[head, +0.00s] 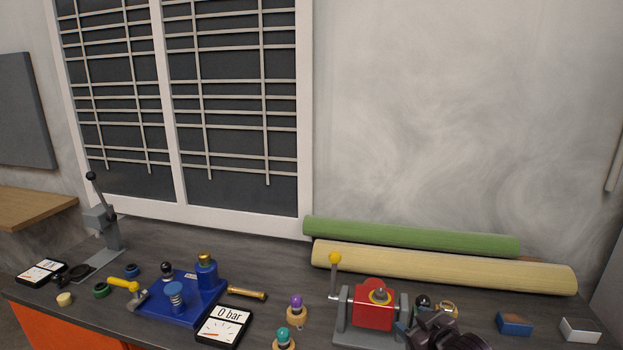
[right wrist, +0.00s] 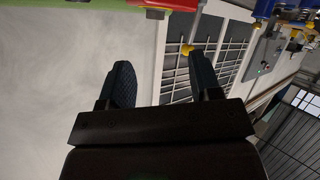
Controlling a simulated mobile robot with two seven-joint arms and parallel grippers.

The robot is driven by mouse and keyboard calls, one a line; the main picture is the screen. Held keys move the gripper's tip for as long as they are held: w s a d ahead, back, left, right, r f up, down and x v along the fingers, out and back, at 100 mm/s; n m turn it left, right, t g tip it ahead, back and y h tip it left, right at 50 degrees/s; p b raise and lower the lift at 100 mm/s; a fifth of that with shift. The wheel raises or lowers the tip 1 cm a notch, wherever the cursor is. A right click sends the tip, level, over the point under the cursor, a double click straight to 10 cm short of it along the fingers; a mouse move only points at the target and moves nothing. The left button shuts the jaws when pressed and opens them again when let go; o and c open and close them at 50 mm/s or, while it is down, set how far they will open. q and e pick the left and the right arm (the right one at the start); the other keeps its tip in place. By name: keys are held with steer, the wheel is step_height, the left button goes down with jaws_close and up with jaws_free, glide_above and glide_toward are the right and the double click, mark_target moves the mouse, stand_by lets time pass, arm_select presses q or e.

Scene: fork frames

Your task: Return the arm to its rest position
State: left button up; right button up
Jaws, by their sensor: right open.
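My right gripper (head: 425,325) shows as a dark shape at the bottom of the head view, in front of the right part of the workbench (head: 480,318). It is close to the red box device (head: 374,309) with a yellow-knobbed lever. I cannot tell from the head view whether it touches the device. In the right wrist view the two dark fingers of the right gripper (right wrist: 163,82) stand wide apart with nothing between them. My left arm and gripper are not in view.
Green (head: 410,236) and cream (head: 440,267) rolls lie along the wall. A blue device (head: 190,300), a gauge (head: 223,326) and purple (head: 296,306) and teal (head: 284,339) knobs stand left. A blue-brown block (head: 514,323) and a white block (head: 579,329) lie right.

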steer(key=s+d+f+m+h, duration=0.1)
steer(key=s+f, duration=0.4)
steer(key=s, duration=0.5)
steer(key=s+d+f+m+h, duration=0.1)
steer(key=s+f, duration=0.4)
steer(key=s, duration=0.5)
steer(key=s+d+f+m+g+h, duration=0.1)
steer(key=s+f, duration=0.4)
steer(key=s, duration=0.5)
steer(key=d+m+h, duration=0.1)
steer(key=d+m, duration=0.1)
steer(key=shift+m, duration=0.4)
